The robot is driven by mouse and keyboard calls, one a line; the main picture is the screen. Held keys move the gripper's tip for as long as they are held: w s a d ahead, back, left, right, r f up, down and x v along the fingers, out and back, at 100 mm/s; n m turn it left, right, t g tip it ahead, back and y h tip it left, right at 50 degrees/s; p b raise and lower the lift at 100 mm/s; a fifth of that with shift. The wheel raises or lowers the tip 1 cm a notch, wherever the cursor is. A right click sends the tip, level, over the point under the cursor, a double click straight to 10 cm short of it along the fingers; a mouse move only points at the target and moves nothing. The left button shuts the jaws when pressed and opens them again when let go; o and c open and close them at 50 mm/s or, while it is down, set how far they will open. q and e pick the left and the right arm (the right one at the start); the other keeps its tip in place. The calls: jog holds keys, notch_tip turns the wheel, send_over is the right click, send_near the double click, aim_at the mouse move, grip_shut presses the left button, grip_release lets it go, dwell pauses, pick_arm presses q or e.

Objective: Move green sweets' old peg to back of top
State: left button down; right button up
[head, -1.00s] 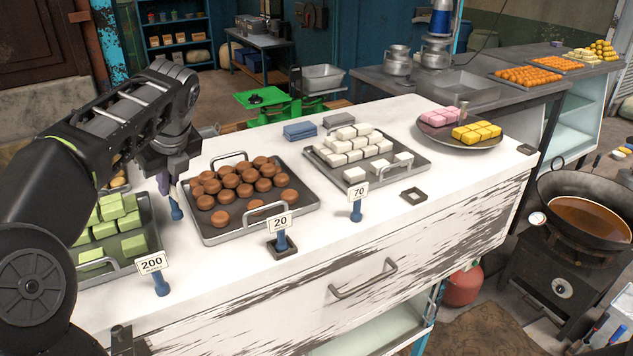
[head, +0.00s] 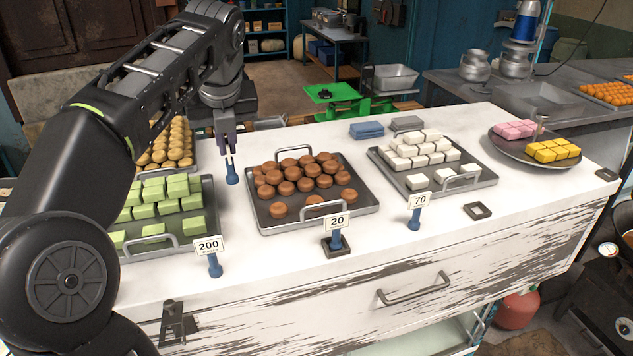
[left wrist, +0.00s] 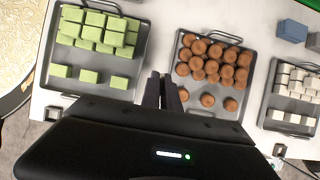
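My left gripper (head: 229,154) points down and appears shut on the top of this peg. I cannot tell whether the peg's foot touches the counter. In the left wrist view the left gripper's fingers (left wrist: 161,92) lie between the two trays, and the peg is hidden. The green sweets (head: 165,205) lie on a grey tray, partly behind my arm. A blue peg with a 200 sign (head: 209,246) stands before that tray. My right gripper is not in view.
Brown sweets (head: 302,176) on a tray (head: 280,223) are just right of the peg. A 20 sign (head: 337,221) and a 70 sign (head: 419,201) stand in front. White sweets (head: 420,150) lie further right. Yellowish round sweets (head: 177,145) are behind the green ones.

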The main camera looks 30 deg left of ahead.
aim_at(231, 170)
pick_arm(q)
notch_tip(231, 170, down, 3)
jog(key=b, duration=0.3)
notch_tip(231, 170, down, 2)
jog(key=shift+f, duration=0.45)
jog(key=shift+f, duration=0.1)
jog(key=shift+f, duration=2)
jog(key=shift+f, duration=0.1)
jog(key=c, duration=1.6)
grip_release()
